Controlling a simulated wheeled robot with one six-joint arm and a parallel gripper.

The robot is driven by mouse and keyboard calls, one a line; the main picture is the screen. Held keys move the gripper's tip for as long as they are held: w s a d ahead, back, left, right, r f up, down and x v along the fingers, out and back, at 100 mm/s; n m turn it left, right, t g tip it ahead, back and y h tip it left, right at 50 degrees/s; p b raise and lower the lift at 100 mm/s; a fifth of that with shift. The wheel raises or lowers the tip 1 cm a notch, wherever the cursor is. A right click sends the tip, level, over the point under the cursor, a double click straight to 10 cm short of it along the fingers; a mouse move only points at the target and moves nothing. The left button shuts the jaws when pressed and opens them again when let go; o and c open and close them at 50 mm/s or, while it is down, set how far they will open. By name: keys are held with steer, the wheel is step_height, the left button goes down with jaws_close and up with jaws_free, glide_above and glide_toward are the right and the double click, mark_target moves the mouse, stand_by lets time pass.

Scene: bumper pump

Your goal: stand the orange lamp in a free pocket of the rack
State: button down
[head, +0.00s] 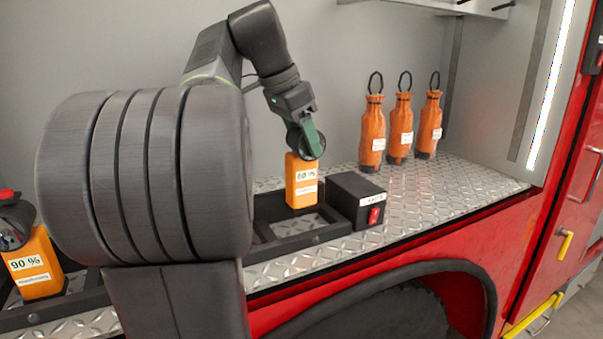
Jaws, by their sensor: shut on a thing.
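My gripper (306,141) points down and is shut on the upper part of the orange lamp (303,192). The lamp hangs nearly upright, with a white label reading about 60 %. It is over the right-hand pocket of the black rack (290,242), close to the back rail; I cannot tell whether its base touches the floor. Bare tread plate shows in that pocket in front of the lamp. A second orange lamp (38,278), labelled 90 %, with a dark head, stands in the rack at far left. My arm hides the rack's middle.
A black box with a red switch (360,200) stands at the rack's right end. Three orange bottle-shaped bags with black loops (400,133) stand behind it on the tread plate (470,184). A grey wall rises behind. The red front edge drops away below.

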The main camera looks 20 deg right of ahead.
mark_target(303, 163)
steer(key=shift+w+f, duration=0.1)
steer(key=shift+f, duration=2.5)
steer(key=shift+c, duration=2)
jaws_free()
steer(key=shift+f, duration=0.15)
steer(key=v, duration=1.2)
